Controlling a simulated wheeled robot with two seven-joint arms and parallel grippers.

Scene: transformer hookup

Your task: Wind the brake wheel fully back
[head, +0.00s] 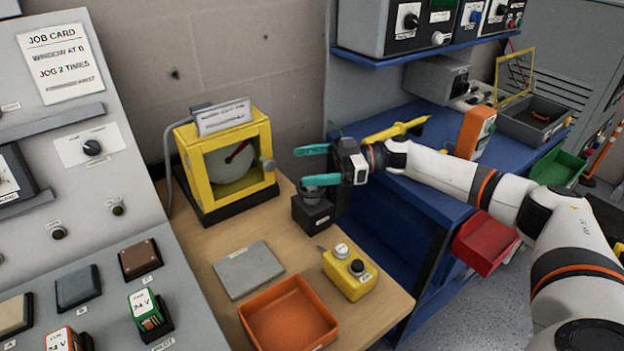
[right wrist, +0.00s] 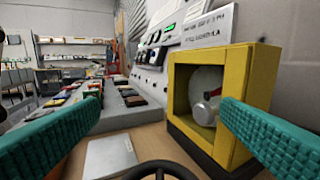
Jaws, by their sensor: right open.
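A dark round wheel (head: 313,190) sits on top of a small black block (head: 312,214) near the wooden bench's back right edge. I take it to be the brake wheel. Its black rim and spokes (right wrist: 160,171) show at the bottom of the right wrist view, cut off by the frame. My right gripper (head: 311,165) is open and empty, with its teal fingers pointing left above or beside the wheel. The fingers spread wide in the right wrist view (right wrist: 160,102); contact with the wheel is not visible. My left gripper is not in view.
A yellow-framed box (head: 228,165) with a pale disc and red mark stands left of the wheel. A grey plate (head: 248,269), an orange tray (head: 288,316) and a yellow button box (head: 349,272) lie in front. A sloped grey control panel (head: 70,150) stands at left.

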